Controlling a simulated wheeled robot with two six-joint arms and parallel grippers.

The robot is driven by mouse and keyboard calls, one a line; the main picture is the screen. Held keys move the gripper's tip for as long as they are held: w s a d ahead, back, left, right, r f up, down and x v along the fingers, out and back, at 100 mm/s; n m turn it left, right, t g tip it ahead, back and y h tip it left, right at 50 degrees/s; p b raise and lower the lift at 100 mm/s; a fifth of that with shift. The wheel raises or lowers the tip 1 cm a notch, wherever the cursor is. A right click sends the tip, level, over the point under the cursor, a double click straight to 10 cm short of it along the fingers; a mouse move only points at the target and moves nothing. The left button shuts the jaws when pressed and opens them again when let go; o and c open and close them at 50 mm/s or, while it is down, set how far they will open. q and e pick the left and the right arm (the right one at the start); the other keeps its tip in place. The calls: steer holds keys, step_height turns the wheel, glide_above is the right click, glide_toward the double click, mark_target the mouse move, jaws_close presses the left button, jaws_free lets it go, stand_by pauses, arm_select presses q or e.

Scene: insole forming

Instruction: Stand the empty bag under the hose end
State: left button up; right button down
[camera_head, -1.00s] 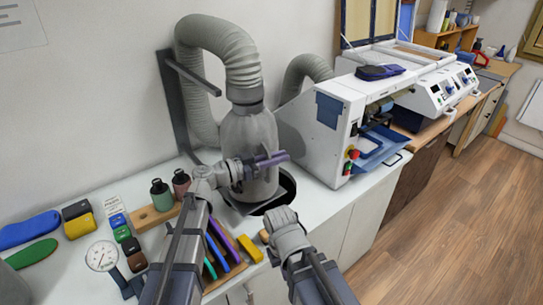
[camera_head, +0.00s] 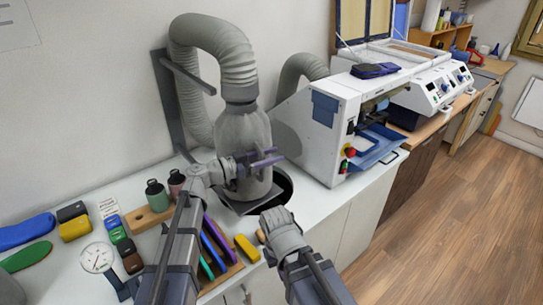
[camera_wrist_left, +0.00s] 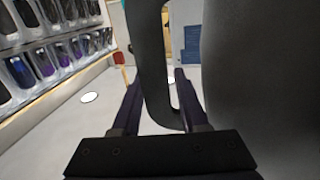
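A white machine (camera_head: 310,130) stands right of the bag. Bottles (camera_head: 158,194), coloured insoles (camera_head: 215,240) and a dial gauge (camera_head: 97,258) are on the left of the bench. A wall bracket (camera_head: 170,105) stands behind.

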arm_select(q)
steer(key=v, duration=1.2)
steer(key=shift+d, duration=0.1)
steer(key=s+d+f+n+g+y, duration=0.2)
steer(key=s+d+f+g+y, duration=0.15)
steer(key=s+f, duration=0.3)
steer(key=s+d+f+n+g+y, duration=0.2)
steer(key=s+d+f+g+y, duration=0.15)
steer(key=s+d+f, duration=0.35)
steer(key=s+a+f+n+y, duration=0.6)
steer(key=s+a+f+y, duration=0.1)
steer(key=y, duration=0.4)
steer(key=a+f, duration=0.1)
steer(key=a, duration=0.1)
steer(key=shift+a, duration=0.3)
